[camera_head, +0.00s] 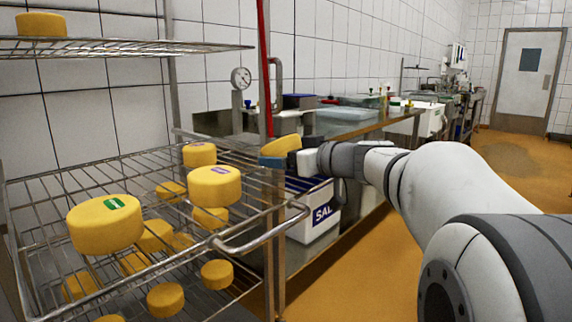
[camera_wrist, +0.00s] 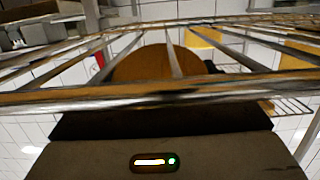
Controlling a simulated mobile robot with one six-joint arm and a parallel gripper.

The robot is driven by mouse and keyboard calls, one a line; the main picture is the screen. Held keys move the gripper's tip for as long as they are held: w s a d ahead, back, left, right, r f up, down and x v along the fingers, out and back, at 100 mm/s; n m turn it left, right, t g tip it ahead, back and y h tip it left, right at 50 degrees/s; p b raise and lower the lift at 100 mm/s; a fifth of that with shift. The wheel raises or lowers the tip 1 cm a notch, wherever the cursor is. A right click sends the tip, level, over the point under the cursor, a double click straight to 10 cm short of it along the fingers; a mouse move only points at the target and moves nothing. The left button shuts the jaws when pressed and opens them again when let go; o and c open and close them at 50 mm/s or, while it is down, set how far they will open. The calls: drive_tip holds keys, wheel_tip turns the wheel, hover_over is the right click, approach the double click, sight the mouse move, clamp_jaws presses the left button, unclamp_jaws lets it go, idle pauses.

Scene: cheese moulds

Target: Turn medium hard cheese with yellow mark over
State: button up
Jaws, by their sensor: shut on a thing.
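My gripper (camera_head: 284,152) is shut on a yellow cheese (camera_head: 281,145), held off the shelf just beyond its right edge. In the head view the cheese shows as a tilted wedge shape, partly covered by the gripper. In the wrist view the held cheese (camera_wrist: 143,66) is a round orange-brown shape behind rack wires, its lower part hidden by my gripper's dark body. No yellow mark shows on it in either view.
Several smaller cheeses sit on a lower level, such as one (camera_head: 165,300) at the front. An upper wire shelf (camera_head: 120,47) holds one cheese (camera_head: 41,24). A red vertical pipe (camera_head: 265,70) and a white SAL box (camera_head: 315,214) are near my gripper.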

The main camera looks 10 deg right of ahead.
sight(311, 180)
drive_tip(key=shift+f+b, duration=0.15)
drive_tip(key=shift+b, duration=1.05)
drive_tip(key=shift+t+y+b, duration=0.3)
drive_tip(key=shift+t+b, duration=0.1)
drive_tip(key=shift+b, duration=0.15)
drive_tip(key=o, duration=0.9)
drive_tip(key=shift+s, duration=0.1)
drive_tip(key=shift+b+v, duration=0.45)
drive_tip(key=shift+v, duration=2.95)
drive_tip(key=shift+f, duration=0.15)
